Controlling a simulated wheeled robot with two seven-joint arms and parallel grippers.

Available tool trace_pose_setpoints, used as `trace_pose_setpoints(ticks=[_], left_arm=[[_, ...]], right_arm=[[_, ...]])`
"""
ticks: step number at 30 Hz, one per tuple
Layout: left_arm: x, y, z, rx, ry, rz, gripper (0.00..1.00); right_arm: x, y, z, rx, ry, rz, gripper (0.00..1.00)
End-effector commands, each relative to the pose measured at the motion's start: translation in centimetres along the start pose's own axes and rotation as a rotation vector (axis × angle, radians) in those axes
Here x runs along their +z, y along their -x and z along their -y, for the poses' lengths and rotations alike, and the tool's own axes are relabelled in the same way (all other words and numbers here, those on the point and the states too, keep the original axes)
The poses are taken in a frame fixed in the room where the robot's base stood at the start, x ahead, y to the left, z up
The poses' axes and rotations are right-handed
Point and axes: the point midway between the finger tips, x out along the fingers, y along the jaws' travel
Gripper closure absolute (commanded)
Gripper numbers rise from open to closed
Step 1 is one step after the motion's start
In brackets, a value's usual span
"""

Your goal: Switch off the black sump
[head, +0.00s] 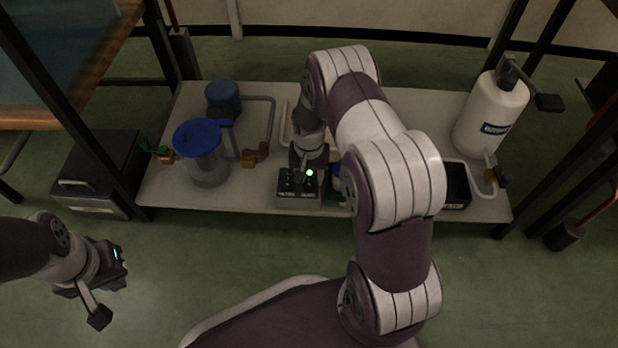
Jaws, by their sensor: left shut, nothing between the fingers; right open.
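A small grey switch box (299,199) stands at the front middle of the pale shelf board. Its top carries small switches and green lights, one of them bright; its labels are too small to read. My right gripper (308,163) is open and points down at the back of the box's top; whether it touches a switch I cannot tell. A black open-topped container (457,186) with a small label, possibly the black sump, stands at the board's front right, partly behind my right arm. My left gripper (121,267) is shut and empty, low at the left, away from the board.
A clear cylinder with a blue lid (199,137) and a blue container (223,97) stand with grey pipes on the left of the board (245,204). A white bottle (492,113) stands at the right. A black case (100,174) sits on the floor. Dark frame posts flank the board.

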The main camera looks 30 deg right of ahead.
Motion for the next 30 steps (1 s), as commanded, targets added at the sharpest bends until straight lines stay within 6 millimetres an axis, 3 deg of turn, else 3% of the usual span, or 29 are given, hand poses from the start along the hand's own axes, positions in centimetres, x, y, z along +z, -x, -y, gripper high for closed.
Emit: trace_pose_setpoints(ticks=[4, 5, 9, 14, 18, 20, 24, 30], left_arm=[[0.0, 0.2, 0.0, 0.0, 0.0, -0.001, 1.0], [0.0, 0.2, 0.0, 0.0, 0.0, -0.001, 1.0], [0.0, 0.2, 0.0, 0.0, 0.0, -0.001, 1.0], [-0.1, 0.5, 0.0, 0.0, 0.0, -0.001, 1.0], [-0.2, 1.7, 0.0, 0.0, 0.0, -0.001, 1.0], [0.0, -0.5, 0.0, 0.0, 0.0, -0.002, 1.0], [0.5, -4.2, 0.0, 0.0, 0.0, 0.001, 1.0], [0.8, -6.7, 0.0, 0.0, 0.0, 0.0, 1.0]], right_arm=[[0.0, 0.2, 0.0, 0.0, 0.0, 0.0, 0.51], [0.0, 0.2, 0.0, 0.0, 0.0, 0.0, 0.58], [0.0, 0.2, 0.0, 0.0, 0.0, 0.0, 1.0], [0.1, 0.4, 0.0, 0.002, -0.001, -0.008, 1.0], [0.4, 0.6, -0.1, 0.005, 0.002, -0.112, 1.0], [0.5, -0.5, 0.0, 0.003, 0.005, -0.171, 1.0], [0.6, -0.8, 0.1, -0.003, 0.003, -0.261, 1.0], [0.9, -0.1, 0.1, -0.003, 0.001, -0.323, 1.0]])
